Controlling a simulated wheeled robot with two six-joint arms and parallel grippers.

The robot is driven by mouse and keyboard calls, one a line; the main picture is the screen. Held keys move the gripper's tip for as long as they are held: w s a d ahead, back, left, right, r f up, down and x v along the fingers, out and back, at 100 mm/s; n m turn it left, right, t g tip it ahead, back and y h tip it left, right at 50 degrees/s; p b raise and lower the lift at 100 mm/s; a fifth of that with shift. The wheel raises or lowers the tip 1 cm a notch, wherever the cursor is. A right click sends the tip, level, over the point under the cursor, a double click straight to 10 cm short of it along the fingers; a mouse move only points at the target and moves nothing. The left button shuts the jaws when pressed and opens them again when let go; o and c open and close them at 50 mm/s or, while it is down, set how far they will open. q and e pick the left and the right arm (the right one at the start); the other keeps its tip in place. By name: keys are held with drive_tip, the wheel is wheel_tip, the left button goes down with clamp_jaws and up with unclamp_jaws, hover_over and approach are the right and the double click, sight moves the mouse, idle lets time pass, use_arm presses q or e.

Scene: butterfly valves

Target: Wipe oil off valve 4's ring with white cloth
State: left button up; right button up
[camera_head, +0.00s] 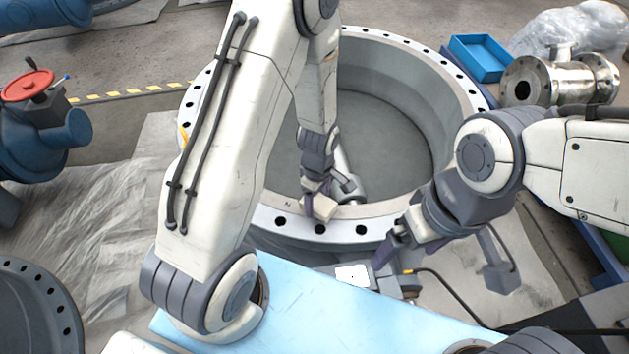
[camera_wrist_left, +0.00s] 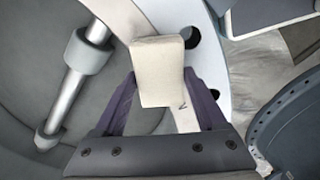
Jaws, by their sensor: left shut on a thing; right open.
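A large butterfly valve ring (camera_head: 440,60) with bolt holes around its pale flange stands in the middle of the head view. My left gripper (camera_head: 322,194) is shut on a folded white cloth (camera_head: 320,208) at the near side of the flange. The cloth also shows between the fingers in the left wrist view (camera_wrist_left: 158,72), over the flange edge; whether it touches is unclear. A small yellow-amber patch (camera_head: 183,134) shows on the flange's left side, partly behind my left arm. My right gripper (camera_head: 385,258) is open near the flange's front right. No valve number is legible.
A shaft (camera_wrist_left: 72,85) crosses inside the ring. A light blue surface (camera_head: 340,315) lies in front. A blue tray (camera_head: 480,58) and metal pipe fitting (camera_head: 560,78) are behind right. A blue valve with a red handwheel (camera_head: 27,85) and another flange (camera_head: 40,300) are left.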

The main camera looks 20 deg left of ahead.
use_arm(q)
drive_tip(key=shift+d+r+p, duration=0.1)
drive_tip(key=shift+r+p, duration=0.25)
drive_tip(key=shift+r, duration=0.6)
wheel_tip(320, 180, up, 5)
drive_tip(key=p, duration=0.4)
drive_tip(key=shift+p, duration=0.35)
use_arm(e)
wheel_tip(320, 180, up, 6)
drive_tip(key=shift+d, duration=0.25)
use_arm(q)
drive_tip(key=shift+f, duration=0.1)
use_arm(e)
drive_tip(key=shift+s, duration=0.1)
